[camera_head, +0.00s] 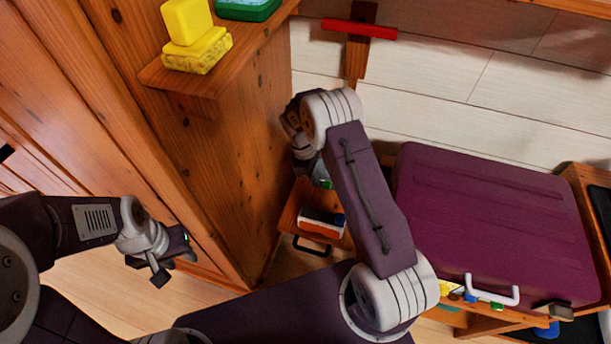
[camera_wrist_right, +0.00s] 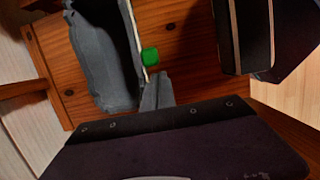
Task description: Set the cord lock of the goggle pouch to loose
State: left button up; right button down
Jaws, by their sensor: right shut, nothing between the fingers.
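In the right wrist view a grey pouch-like thing (camera_wrist_right: 105,60) hangs against a wooden panel. A pale strip runs down its right edge, and a small green block (camera_wrist_right: 150,56), which looks like the cord lock, sits beside this strip. My right gripper (camera_wrist_right: 157,85) is shut and empty, its grey tip just below the green block; I cannot tell whether they touch. In the head view my right arm covers most of this spot. My left gripper (camera_head: 168,266) is at the lower left, away from the pouch; its finger opening is unclear.
A purple case (camera_head: 490,215) with a pale handle lies at the right. A yellow sponge (camera_head: 197,52) and a green block (camera_head: 248,8) rest on the upper wooden shelf. A small wooden tray (camera_head: 289,219) holds an orange and white item beside my right arm.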

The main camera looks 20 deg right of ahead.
jog(key=shift+s+d, duration=0.25)
jog(key=shift+d, duration=0.05)
jog(key=s+d+p, duration=0.1)
jog(key=d, duration=0.1)
jog(key=s+d+p, duration=0.2)
jog(key=s+d, duration=0.1)
jog(key=shift+s+d+r, duration=0.1)
jog(key=shift+d+r, duration=0.05)
jog(key=shift+d, duration=0.15)
jog(key=shift+s+d, duration=0.2)
